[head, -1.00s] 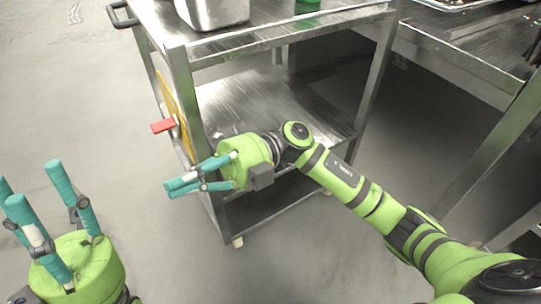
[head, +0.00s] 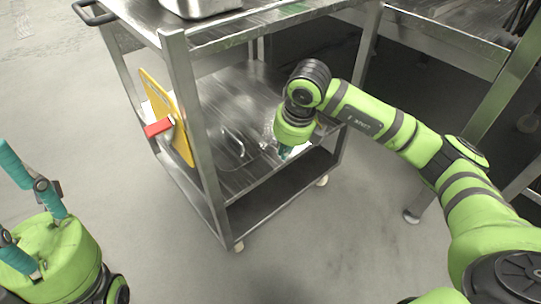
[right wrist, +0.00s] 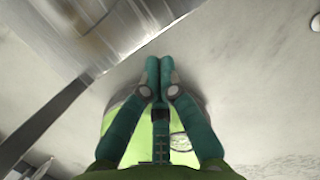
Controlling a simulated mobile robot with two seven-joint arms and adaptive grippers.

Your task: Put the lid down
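A shiny metal lid (head: 228,158) with a raised loop handle appears to lie flat on the cart's middle shelf; its outline blends with the steel. My right gripper (head: 283,153) points down to the right of the lid, apart from it, near the shelf's edge. Most of its fingers are hidden by its own body in the head view. In the right wrist view the teal fingertips (right wrist: 160,66) are together with nothing seen between them. My left gripper (head: 28,172) is at the lower left, away from the cart, with its fingers spread and empty.
The steel cart (head: 178,80) has a metal container (head: 200,8) on its top. A yellow board (head: 157,100) and a red piece (head: 158,128) are at its left side. A steel table (head: 450,45) stands at the right. The floor left of the cart is clear.

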